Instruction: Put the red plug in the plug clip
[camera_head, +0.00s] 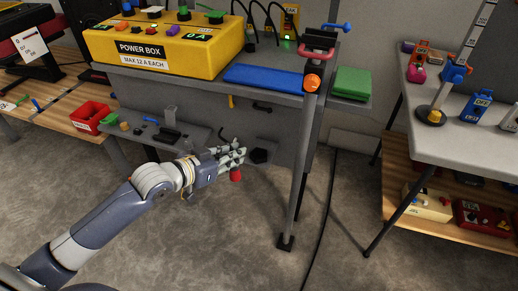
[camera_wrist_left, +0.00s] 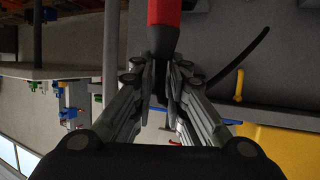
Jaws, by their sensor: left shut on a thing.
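My left gripper (camera_head: 238,158) reaches in from the left, in front of the grey panel under the workbench. It is shut on the red plug (camera_head: 236,174), whose red body shows below the fingers. In the left wrist view the red plug (camera_wrist_left: 164,14) sticks out beyond the closed fingertips (camera_wrist_left: 163,62); the part between the fingers is hidden. A black holder-like piece (camera_head: 260,156) sits just right of the gripper; I cannot tell whether it is the plug clip. A red clamp-like piece (camera_head: 318,50) is on the bench post. My right gripper is not in view.
The grey workbench (camera_head: 205,87) carries a yellow power box (camera_head: 170,52), a blue mat (camera_head: 262,77) and a green one (camera_head: 352,83). Its front leg (camera_head: 297,190) stands right of the gripper. A lower shelf (camera_head: 150,128) holds small items. Open floor lies below.

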